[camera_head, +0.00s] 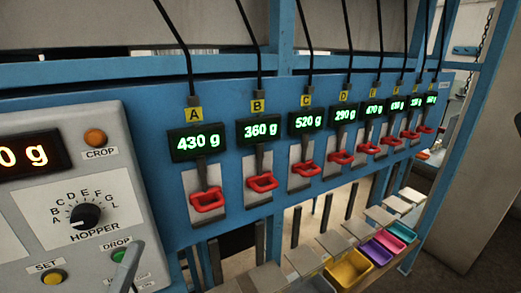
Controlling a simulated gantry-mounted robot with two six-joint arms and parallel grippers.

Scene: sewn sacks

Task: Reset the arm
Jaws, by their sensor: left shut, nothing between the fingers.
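My left gripper (130,262) shows at the bottom of the view as a slim grey shape, shut and empty. It is in front of the lower right part of the grey control panel (40,205), by the green DROP button (119,254). It hides part of the lettering below that button. I cannot tell whether its tip touches the panel. My right gripper is not seen.
The panel has a HOPPER knob (85,215), an orange CROP button (95,138) and a yellow SET button (53,277). A blue frame (160,95) carries a row of green displays (198,142) above red handles (207,200). Coloured bins (348,268) stand lower right.

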